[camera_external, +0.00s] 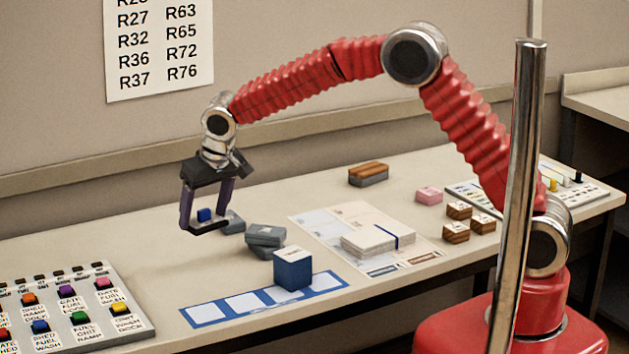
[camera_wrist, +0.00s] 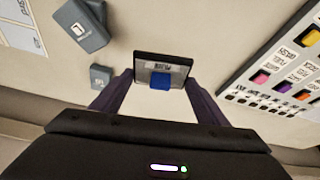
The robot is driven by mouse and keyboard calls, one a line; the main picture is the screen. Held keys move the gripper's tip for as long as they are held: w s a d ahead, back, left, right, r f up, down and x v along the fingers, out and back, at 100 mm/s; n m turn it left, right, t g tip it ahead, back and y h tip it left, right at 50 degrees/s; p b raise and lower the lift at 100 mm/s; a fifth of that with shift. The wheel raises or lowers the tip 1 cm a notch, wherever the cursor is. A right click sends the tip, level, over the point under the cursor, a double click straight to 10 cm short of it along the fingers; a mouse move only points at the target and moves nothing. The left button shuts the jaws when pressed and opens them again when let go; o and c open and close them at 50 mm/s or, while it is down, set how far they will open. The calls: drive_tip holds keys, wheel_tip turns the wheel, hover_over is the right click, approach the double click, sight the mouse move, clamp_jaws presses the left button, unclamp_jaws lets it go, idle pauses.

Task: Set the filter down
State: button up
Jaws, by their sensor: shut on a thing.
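My gripper (camera_external: 206,212) hangs over the back left part of the table, pointing down. It is shut on a flat dark-edged piece with a grey face, a small label and a blue tab, which I take for the filter (camera_external: 204,216). In the wrist view the filter (camera_wrist: 174,66) sits between the two purple fingers (camera_wrist: 160,84). Its label is too small to read. I cannot tell whether its underside touches the table.
Grey blocks (camera_external: 265,236) lie just right of my gripper, one close beside it (camera_wrist: 100,77). A blue box (camera_external: 292,270) stands on a blue strip with pale squares (camera_external: 207,313). A button panel (camera_external: 75,318) fills the front left. Papers (camera_external: 374,240) lie further right.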

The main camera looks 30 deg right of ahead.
drive_tip(key=w+d+m, duration=0.1)
drive_tip(key=w+d, duration=1.6)
drive_tip(key=d, duration=0.3)
drive_tip(key=w+d, duration=0.4)
drive_tip(key=d, duration=0.8)
drive_tip(key=w+d+m, duration=0.1)
drive_tip(key=w+d, duration=0.2)
drive_tip(key=d, duration=0.9)
drive_tip(key=shift+w+h, duration=0.35)
drive_tip(key=shift+h, duration=0.05)
drive_tip(key=shift+f, duration=2.5)
drive_tip(key=shift+f, duration=2.5)
drive_tip(key=shift+f, duration=0.1)
